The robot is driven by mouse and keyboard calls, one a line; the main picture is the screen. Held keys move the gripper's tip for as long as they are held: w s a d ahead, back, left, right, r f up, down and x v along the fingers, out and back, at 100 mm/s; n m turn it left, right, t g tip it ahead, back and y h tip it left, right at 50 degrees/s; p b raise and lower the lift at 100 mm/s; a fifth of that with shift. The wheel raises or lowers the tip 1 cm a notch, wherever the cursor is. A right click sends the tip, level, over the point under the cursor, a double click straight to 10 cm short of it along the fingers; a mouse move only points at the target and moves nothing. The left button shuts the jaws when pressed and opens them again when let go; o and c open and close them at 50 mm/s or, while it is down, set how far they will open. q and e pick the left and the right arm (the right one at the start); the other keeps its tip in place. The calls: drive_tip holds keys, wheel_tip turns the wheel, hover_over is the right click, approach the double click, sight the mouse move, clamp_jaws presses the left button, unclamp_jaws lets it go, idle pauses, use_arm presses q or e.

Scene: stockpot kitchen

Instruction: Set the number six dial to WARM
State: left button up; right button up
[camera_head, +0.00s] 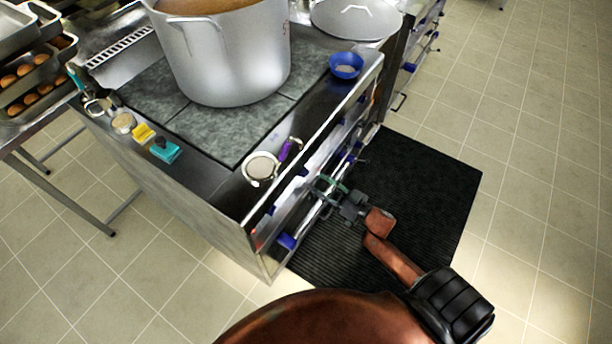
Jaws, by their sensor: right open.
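The range (218,205) stands in the middle, with its control front facing right and seen at a steep angle. The dials on that front are too small and foreshortened to tell apart, and I cannot read their numbers or the WARM mark. My right gripper (328,187) is open at the range front, close to the control panel. Whether its fingers touch or surround a dial cannot be told. A rail with blue end brackets (286,241) runs along the front near the gripper. My left gripper is not in view.
A large stockpot (232,55) stands on the range top. A strainer with a purple handle (262,168) and a blue bowl (346,66) sit near the front edge. A black mat (430,185) lies on the floor. Tiled floor is free to the right.

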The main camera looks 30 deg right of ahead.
sight(303, 172)
drive_tip(key=b+x, duration=0.1)
drive_tip(key=x, duration=0.5)
drive_tip(key=shift+w+f, duration=0.1)
drive_tip(key=c, duration=1.2)
